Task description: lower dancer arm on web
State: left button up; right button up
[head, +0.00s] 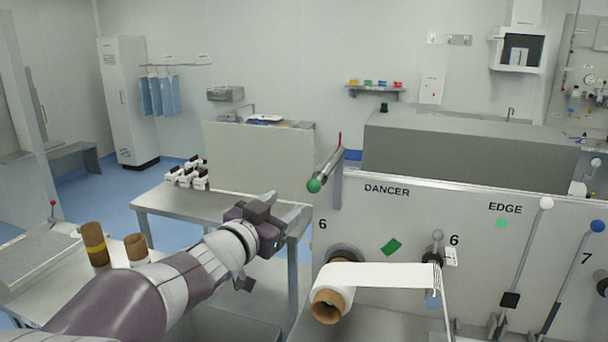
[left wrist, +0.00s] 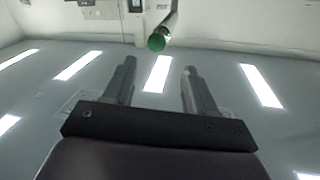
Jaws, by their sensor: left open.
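The dancer arm (head: 327,168) is a grey bar with a green knob (head: 314,186) at its near end. It is raised above the white panel marked DANCER. The white web (head: 385,275) runs level from a roll (head: 327,305) to a small roller at the right, well below the dancer arm. My left gripper (head: 284,213) is open and empty, left of and below the green knob, apart from it. In the left wrist view the green knob (left wrist: 157,42) shows beyond the two spread fingers (left wrist: 157,73), roughly between them. My right gripper is not in view.
A grey table (head: 165,203) with several small black-and-white items stands behind my left arm. Brown cores (head: 95,244) stand on a table at the left. Levers with a white knob (head: 546,203) and a blue knob (head: 597,226) rise at the right.

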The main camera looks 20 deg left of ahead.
aim_at(311, 189)
pick_arm(q)
jog(key=p+x, duration=0.4)
jog(key=x, duration=0.7)
jog(key=shift+w+d, duration=0.15)
jog(key=shift+d, duration=0.1)
jog(key=shift+s+d+r, duration=0.2)
jog(key=shift+d, duration=0.15)
jog(key=shift+w+a+f, duration=0.15)
jog(key=shift+c, duration=0.3)
jog(key=shift+w+a, duration=0.1)
jog(key=shift+a, duration=0.05)
jog(key=c, duration=0.5)
grip_shut()
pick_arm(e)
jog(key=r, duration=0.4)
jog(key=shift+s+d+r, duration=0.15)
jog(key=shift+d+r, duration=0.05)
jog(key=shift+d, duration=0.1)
